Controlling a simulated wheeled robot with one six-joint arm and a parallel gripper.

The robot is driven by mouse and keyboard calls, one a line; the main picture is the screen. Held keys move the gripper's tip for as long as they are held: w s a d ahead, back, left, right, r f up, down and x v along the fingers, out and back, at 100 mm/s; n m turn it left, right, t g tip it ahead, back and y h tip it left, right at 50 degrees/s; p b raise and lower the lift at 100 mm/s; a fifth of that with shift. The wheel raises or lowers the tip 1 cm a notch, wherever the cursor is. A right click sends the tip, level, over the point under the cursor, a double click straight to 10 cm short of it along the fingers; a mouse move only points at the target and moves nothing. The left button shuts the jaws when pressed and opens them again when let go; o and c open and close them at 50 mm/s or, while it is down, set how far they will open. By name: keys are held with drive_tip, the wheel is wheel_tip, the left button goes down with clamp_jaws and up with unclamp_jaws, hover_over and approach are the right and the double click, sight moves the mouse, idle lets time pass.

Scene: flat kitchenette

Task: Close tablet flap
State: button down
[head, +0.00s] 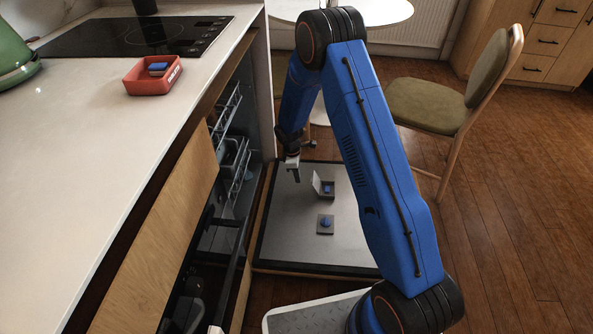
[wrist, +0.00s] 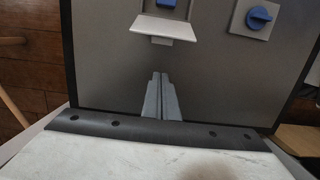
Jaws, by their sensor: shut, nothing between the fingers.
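The tablet flap (head: 317,184) is a small pale plate standing up, open, at the tablet compartment (head: 328,188) on the inner face of the lowered dishwasher door (head: 285,225). Something blue lies inside the compartment. In the wrist view the flap (wrist: 164,28) is at top centre, with part of the compartment (wrist: 167,8) cut off by the top edge. My gripper (head: 297,179) is shut and empty, left of the flap in the head view. In the wrist view its fingertips (wrist: 160,74) point toward the flap, apart from it.
A round blue knob (head: 326,223) on a square plate sits on the door near the compartment. The dishwasher racks (head: 230,155) are inside the open cavity at left. A red tray (head: 152,84) stands on the counter (head: 80,160). A chair (head: 440,105) is behind my arm.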

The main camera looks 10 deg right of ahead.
sight(315, 182)
drive_tip(key=shift+d+f, duration=0.25)
drive_tip(key=shift+f, duration=0.9)
drive_tip(key=shift+s+d+r, duration=0.3)
drive_tip(key=shift+d+r, duration=0.2)
drive_tip(key=shift+d, duration=0.3)
drive_tip(key=shift+s+d+r, duration=0.3)
drive_tip(key=shift+d+r, duration=0.2)
drive_tip(key=shift+d, duration=0.3)
